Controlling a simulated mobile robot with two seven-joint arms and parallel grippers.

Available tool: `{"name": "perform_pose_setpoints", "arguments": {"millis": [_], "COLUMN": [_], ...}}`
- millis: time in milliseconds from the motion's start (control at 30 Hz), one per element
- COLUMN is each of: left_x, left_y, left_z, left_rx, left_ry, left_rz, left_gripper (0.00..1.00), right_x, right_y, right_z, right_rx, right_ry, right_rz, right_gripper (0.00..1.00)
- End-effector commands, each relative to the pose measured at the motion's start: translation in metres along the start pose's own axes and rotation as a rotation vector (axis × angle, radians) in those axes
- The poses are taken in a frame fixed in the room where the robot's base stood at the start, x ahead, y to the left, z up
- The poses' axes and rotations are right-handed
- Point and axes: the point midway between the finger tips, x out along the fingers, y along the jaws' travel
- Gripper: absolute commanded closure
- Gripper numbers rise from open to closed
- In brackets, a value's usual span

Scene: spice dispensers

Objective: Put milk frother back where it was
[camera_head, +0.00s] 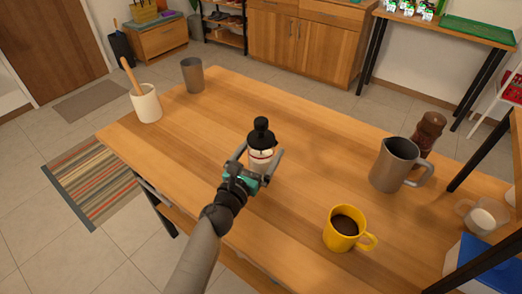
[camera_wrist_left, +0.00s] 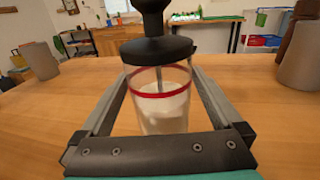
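The milk frother (camera_head: 262,154) is a clear cylinder with a black lid, a black knob on top, a red band and white contents. It stands upright in the middle of the table area in the head view. My left gripper (camera_head: 261,158) has its fingers on both sides of it, closed against its walls. In the left wrist view the frother (camera_wrist_left: 162,100) sits between the fingers, and its bottom is hidden by the gripper. I cannot tell whether it touches the tabletop. My right gripper is not in view.
On the wooden table (camera_head: 215,130) stand a yellow mug (camera_head: 341,231) of dark drink, a grey pitcher (camera_head: 394,165), a brown mill (camera_head: 429,131), a glass cup (camera_head: 481,217), a grey cup (camera_head: 193,76) and a white crock (camera_head: 147,104) with a wooden utensil. Bare wood surrounds the frother.

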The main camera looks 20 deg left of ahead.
Motion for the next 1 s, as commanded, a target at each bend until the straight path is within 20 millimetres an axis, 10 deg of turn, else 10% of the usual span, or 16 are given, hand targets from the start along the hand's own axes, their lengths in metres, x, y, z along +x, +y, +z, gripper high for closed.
{"name": "perform_pose_setpoints", "arguments": {"millis": [333, 1000], "left_x": [-0.001, -0.103], "left_y": [0.0, 0.0], "left_z": [0.004, 0.001], "left_rx": [0.0, -0.001], "left_ry": [0.001, 0.001], "left_rz": [0.0, 0.001], "left_gripper": [0.0, 0.0], "right_x": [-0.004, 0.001], "right_y": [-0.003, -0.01], "right_z": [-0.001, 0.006], "right_rx": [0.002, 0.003], "right_ry": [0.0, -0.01], "right_rz": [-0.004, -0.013], "right_gripper": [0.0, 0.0]}}
